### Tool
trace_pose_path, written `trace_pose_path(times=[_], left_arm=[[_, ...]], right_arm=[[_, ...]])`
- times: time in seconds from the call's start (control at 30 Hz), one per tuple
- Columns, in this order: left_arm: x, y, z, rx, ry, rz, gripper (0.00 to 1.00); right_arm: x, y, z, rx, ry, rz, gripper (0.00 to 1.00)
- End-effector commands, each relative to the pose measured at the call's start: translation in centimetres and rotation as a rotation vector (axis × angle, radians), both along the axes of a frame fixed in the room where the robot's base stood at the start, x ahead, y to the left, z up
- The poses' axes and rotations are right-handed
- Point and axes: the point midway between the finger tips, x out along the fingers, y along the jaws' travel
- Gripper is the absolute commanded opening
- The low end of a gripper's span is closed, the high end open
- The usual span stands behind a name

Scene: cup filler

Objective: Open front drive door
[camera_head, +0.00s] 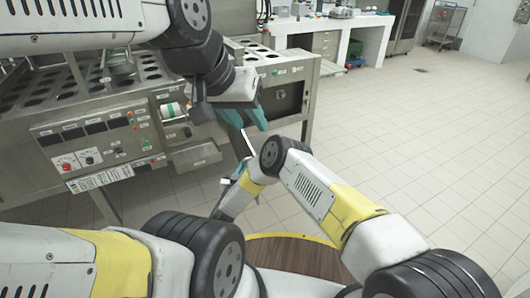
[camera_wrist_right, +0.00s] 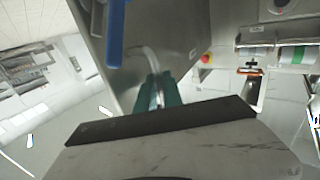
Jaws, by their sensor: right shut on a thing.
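My right gripper (camera_wrist_right: 158,90) shows teal fingers shut on a curved metal handle (camera_wrist_right: 149,58) in the right wrist view. The handle is on a grey metal panel (camera_wrist_right: 176,42), which appears to be the front drive door; how far it stands open I cannot tell. In the head view my right gripper is low in the middle, mostly hidden by its own arm. My left gripper (camera_head: 246,124) has its teal fingers apart and empty, in front of the machine's right end. The cup filler (camera_head: 100,125) fills the upper left of the head view.
A dark opening (camera_head: 286,98) shows in the machine's right end. A white bench (camera_head: 345,24) stands behind. The tiled floor (camera_head: 430,130) at the right is clear.

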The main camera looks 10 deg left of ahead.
Motion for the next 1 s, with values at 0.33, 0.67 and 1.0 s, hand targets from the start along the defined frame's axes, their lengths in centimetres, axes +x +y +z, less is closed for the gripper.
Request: trace_pose_path(times=[0.33,0.67,1.0], left_arm=[[0.0,0.0,0.0,0.000,0.000,0.000,0.36],[0.0,0.0,0.0,0.000,0.000,0.000,0.36],[0.0,0.0,0.0,0.000,0.000,0.000,0.36]], right_arm=[[-0.3,1.5,0.2,0.001,-0.004,-0.047,0.00],[-0.2,1.6,0.3,0.002,-0.005,-0.047,0.00],[-0.4,1.5,0.1,0.001,-0.003,-0.048,0.33]])
